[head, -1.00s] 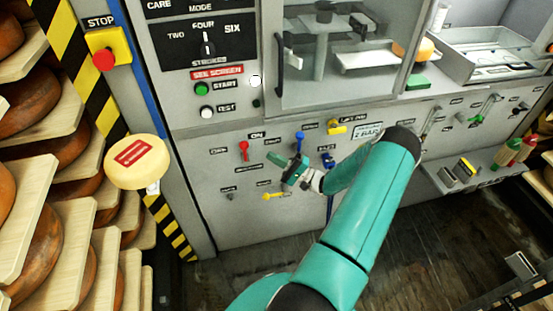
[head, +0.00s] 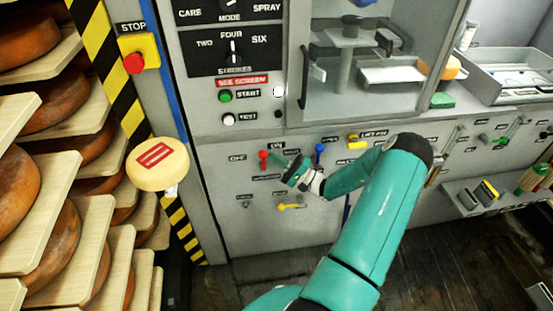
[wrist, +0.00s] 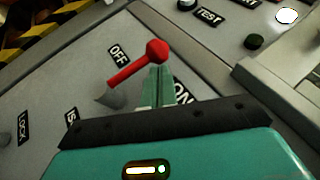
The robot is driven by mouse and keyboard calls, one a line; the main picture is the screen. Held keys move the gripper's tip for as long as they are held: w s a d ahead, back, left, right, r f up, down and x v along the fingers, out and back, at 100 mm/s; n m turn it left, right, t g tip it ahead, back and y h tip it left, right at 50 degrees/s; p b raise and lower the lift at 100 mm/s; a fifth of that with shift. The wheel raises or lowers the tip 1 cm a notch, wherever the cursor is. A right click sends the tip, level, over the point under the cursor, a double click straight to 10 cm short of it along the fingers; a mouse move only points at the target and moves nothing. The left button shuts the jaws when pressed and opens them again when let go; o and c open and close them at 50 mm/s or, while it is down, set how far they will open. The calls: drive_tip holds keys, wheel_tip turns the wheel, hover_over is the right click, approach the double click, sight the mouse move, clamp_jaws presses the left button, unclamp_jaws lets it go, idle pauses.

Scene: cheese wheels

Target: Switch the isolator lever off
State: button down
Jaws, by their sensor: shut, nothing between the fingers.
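The red isolator lever (head: 263,159) is on the grey machine front. In the wrist view its round red knob (wrist: 157,51) and shaft stick out from a grey pivot (wrist: 110,96). The lever points between the OFF label (wrist: 117,53) and the ON label (wrist: 183,94). My gripper (head: 284,161) is shut and empty, just right of the lever in the head view. In the wrist view its closed green fingers (wrist: 155,84) lie close to the knob on the ON side. I cannot tell whether they touch it.
A blue lever (head: 319,152) and a yellow handle (head: 291,206) are near my gripper. A START button (head: 225,96), a TEST button (head: 228,119) and a red stop button (head: 134,63) are above. A cheese wheel (head: 157,164) and loaded shelves stand at the left.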

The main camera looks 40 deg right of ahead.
drive_tip(key=shift+w+a+r+n+g, duration=0.1)
drive_tip(key=shift+a+n+g, duration=0.1)
drive_tip(key=shift+n+g, duration=0.1)
drive_tip(key=a+n+g, duration=0.1)
drive_tip(key=w+a+r+n+g, duration=0.1)
drive_tip(key=g, duration=0.1)
drive_tip(key=shift+w+h, duration=0.15)
drive_tip(key=shift+h, duration=0.25)
drive_tip(key=w+a+f+n+g+h, duration=0.1)
drive_tip(key=a+g+h, duration=0.1)
drive_tip(key=g, duration=0.1)
drive_tip(key=w+a+f+n+g+h, duration=0.1)
drive_tip(key=w+a+n+g+h, duration=0.1)
drive_tip(key=g, duration=0.1)
drive_tip(key=w+a+f+n+g+h, duration=0.1)
drive_tip(key=a+g+h, duration=0.1)
drive_tip(key=h, duration=0.1)
drive_tip(key=shift+w+a+f+g, duration=0.1)
drive_tip(key=shift+w+f+g, duration=0.05)
drive_tip(key=shift+g, duration=0.25)
drive_tip(key=shift+a+f, duration=0.1)
idle(0.4)
